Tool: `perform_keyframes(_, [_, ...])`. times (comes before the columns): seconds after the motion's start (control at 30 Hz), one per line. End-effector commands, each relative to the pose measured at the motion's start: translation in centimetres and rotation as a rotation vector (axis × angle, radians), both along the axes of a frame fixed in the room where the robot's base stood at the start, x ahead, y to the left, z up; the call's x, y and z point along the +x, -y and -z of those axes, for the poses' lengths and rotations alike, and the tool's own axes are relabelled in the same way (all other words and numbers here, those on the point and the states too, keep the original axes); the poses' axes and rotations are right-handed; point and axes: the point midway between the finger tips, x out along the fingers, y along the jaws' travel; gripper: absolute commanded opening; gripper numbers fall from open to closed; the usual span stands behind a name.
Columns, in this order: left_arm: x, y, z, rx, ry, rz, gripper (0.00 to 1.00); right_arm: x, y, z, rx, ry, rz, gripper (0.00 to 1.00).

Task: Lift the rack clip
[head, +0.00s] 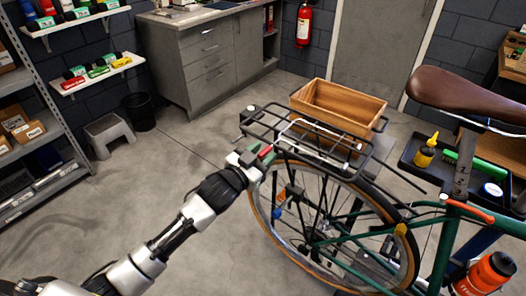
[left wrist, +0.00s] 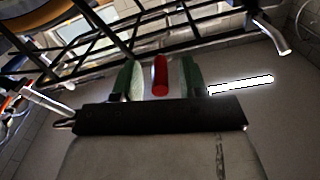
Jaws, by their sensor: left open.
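The rear rack (head: 345,131) of the bicycle is a black wire frame over the back wheel. A pale metal loop (head: 318,124) lies on top of it and looks like the rack clip. My left gripper (head: 263,154) is at the rack's near left end, with its fingers open. In the left wrist view, the two green-padded fingers (left wrist: 160,78) stand either side of a red rounded piece (left wrist: 160,75). The red piece also shows at the gripper in the head view (head: 265,151). My right gripper is out of view.
A wooden crate (head: 338,104) is on or just behind the rack. The brown saddle (head: 465,96) and orange bottle (head: 487,273) are at the right. The floor left of the wheel is clear.

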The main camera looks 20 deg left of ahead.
Motion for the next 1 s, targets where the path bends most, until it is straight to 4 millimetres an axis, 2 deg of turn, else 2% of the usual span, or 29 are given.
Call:
perform_keyframes(0.33, [0.4, 0.15, 0.01, 0.001, 0.0, 0.0, 0.42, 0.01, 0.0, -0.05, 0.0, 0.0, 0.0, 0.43])
perform_keyframes(0.6, [0.38, 0.15, 0.02, 0.0, 0.0, 0.0, 0.01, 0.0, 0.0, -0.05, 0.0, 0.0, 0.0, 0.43])
perform_keyframes(1.0, [0.77, 0.11, -0.42, 0.017, 0.006, 0.0, 0.0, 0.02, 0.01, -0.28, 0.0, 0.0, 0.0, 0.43])
